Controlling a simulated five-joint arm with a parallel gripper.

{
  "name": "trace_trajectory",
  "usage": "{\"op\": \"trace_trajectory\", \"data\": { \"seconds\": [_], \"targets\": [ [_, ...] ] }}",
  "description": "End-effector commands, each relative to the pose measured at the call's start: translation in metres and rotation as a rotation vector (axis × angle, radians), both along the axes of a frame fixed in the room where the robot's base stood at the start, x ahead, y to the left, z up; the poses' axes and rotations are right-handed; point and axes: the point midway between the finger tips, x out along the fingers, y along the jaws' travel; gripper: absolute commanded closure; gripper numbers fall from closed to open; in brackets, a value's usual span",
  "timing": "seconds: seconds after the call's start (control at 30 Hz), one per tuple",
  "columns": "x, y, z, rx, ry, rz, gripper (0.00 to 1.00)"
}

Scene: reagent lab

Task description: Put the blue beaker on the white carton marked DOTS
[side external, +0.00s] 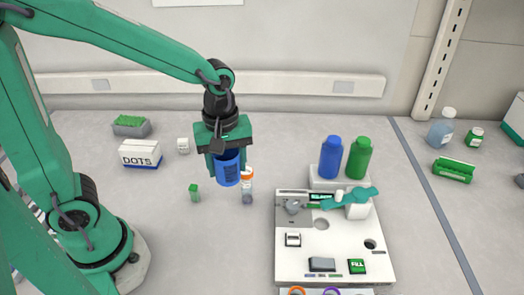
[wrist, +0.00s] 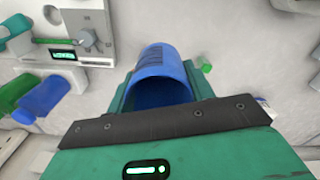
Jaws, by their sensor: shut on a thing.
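The blue beaker (side external: 228,168) is held in my gripper (side external: 228,160), which is shut on it above the bench in the side view. In the wrist view the beaker (wrist: 160,78) shows its open rim and dark markings between the green jaws (wrist: 158,90). The white carton marked DOTS (side external: 140,153) stands on the bench to the left of my gripper in the side view, with a blue band along its lower front.
A small green-capped vial (side external: 195,192), a white box (side external: 183,145) and an orange-capped vial (side external: 247,177) stand near my gripper. A grey tray with green contents (side external: 131,126) sits behind the carton. A white instrument (side external: 335,250) with blue (side external: 331,157) and green (side external: 359,158) bottles is to the right.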

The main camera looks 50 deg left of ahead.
Motion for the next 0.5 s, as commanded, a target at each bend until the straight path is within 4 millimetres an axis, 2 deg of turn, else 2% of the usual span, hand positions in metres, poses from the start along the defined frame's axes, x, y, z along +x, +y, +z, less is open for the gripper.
{"op": "trace_trajectory", "data": {
  "seconds": [0.23,0.5],
  "targets": [
    [0.008,0.049,0.009,-0.001,0.0,0.212,0.7],
    [0.008,0.102,0.02,-0.002,-0.001,0.439,0.7]
  ]
}}
